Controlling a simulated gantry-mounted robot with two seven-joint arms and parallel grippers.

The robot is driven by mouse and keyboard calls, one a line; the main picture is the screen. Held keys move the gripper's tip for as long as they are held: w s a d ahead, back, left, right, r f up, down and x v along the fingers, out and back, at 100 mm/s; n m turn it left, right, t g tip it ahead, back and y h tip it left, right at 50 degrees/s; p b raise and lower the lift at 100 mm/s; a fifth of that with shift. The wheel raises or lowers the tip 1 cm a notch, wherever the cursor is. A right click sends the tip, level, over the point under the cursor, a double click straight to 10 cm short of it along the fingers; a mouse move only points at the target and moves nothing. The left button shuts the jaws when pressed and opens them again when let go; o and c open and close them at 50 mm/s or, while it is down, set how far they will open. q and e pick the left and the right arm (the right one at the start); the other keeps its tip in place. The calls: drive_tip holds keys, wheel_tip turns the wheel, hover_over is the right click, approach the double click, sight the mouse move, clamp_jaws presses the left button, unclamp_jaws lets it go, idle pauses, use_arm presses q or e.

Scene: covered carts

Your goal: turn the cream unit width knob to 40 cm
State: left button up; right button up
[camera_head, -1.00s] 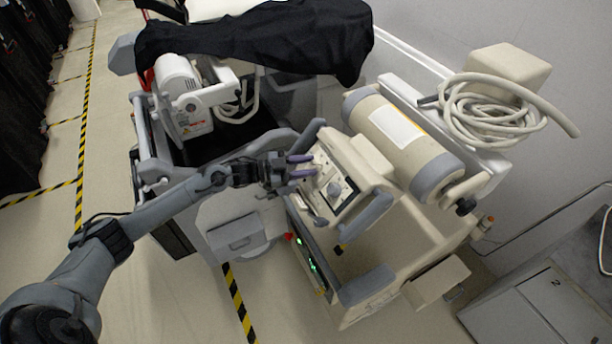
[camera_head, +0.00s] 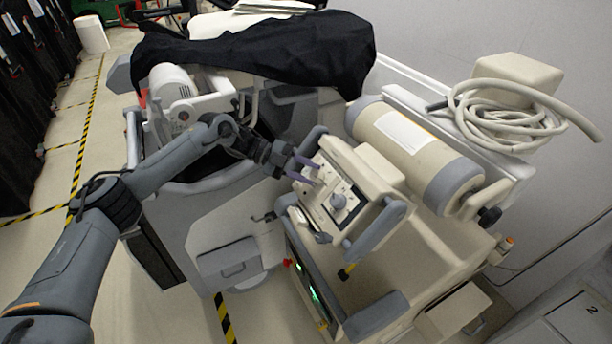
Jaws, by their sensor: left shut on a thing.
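The cream unit (camera_head: 440,245) stands at centre right, with a tilted control panel (camera_head: 322,207) on its upper front. A round grey knob (camera_head: 338,202) shows uncovered on the panel's lower right part. My left gripper (camera_head: 312,171) reaches in from the left, its two purple fingertips at the panel's upper left part. The fingers are a little apart and closed around a knob there, which they mostly hide. I take it for the width knob; its label and scale are too small to read. My right gripper is out of view.
A grey cart (camera_head: 232,225) stands at left under a black cover (camera_head: 255,50). The cream unit carries a cylinder (camera_head: 408,150) and a coiled hose (camera_head: 500,115). A grey handle (camera_head: 375,228) borders the panel's right side. Floor shows at far left.

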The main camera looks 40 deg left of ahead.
use_arm(q)
drive_tip(key=shift+m+g, duration=0.5)
drive_tip(key=shift+m, duration=0.2)
drive_tip(key=o, duration=1)
drive_tip(key=shift+o, duration=0.2)
drive_tip(key=shift+a+r, duration=0.1)
drive_tip(key=p+v, duration=0.1)
drive_tip(key=v, duration=0.9)
drive_tip(key=shift+a+r, duration=0.15)
drive_tip(key=shift+r, duration=0.1)
drive_tip(key=shift+s, duration=0.15)
